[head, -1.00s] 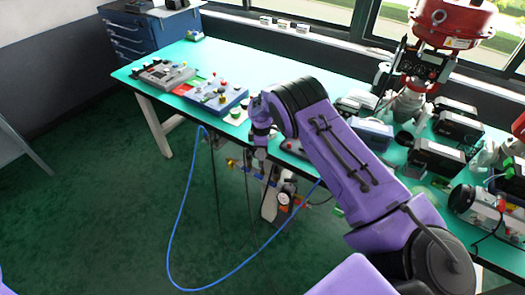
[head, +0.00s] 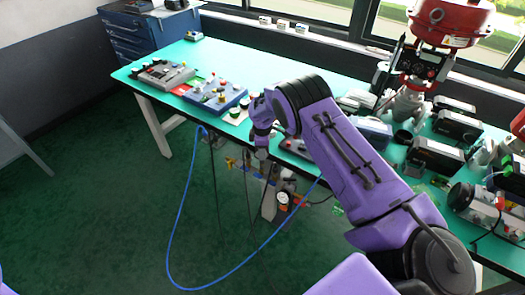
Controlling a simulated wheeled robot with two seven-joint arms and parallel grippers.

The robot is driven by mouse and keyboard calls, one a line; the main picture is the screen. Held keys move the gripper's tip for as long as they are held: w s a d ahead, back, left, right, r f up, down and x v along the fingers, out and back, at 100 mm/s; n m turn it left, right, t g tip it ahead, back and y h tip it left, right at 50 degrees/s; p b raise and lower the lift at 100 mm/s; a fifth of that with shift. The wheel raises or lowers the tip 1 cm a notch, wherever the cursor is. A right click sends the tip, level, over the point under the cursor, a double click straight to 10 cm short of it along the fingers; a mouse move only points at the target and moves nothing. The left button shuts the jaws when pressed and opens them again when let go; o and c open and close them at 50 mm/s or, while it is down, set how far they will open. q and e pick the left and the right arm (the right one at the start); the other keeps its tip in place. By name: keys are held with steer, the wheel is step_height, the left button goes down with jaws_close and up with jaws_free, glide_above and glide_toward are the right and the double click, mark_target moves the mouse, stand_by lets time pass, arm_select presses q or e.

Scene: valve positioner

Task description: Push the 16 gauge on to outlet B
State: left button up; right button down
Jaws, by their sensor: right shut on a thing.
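My right gripper (head: 262,152) points down at the front edge of the bench and is shut on a small greyish thing. It looks like a gauge, but it is too small and shadowed to read a 16 on it. Just below and right of the gripper, a round dial (head: 283,198) shows on the equipment under the bench edge. Brass fittings (head: 232,162) sit left of the gripper on that equipment. I cannot read the outlet letters, so outlet B cannot be picked out. Whether the held thing touches an outlet cannot be told. My left gripper is not in view.
A blue hose (head: 168,245) loops over the floor from the bench. The green bench top (head: 270,75) carries a blue box with knobs (head: 222,97) and a grey panel (head: 163,75). Several devices and a red actuator (head: 452,22) crowd the right.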

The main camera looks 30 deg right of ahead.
steer(key=shift+w, duration=0.15)
stand_by(0.4)
steer(key=shift+f+b, duration=0.6)
steer(key=shift+b, duration=0.1)
steer(key=c, duration=0.8)
jaws_free()
steer(key=shift+c, duration=0.2)
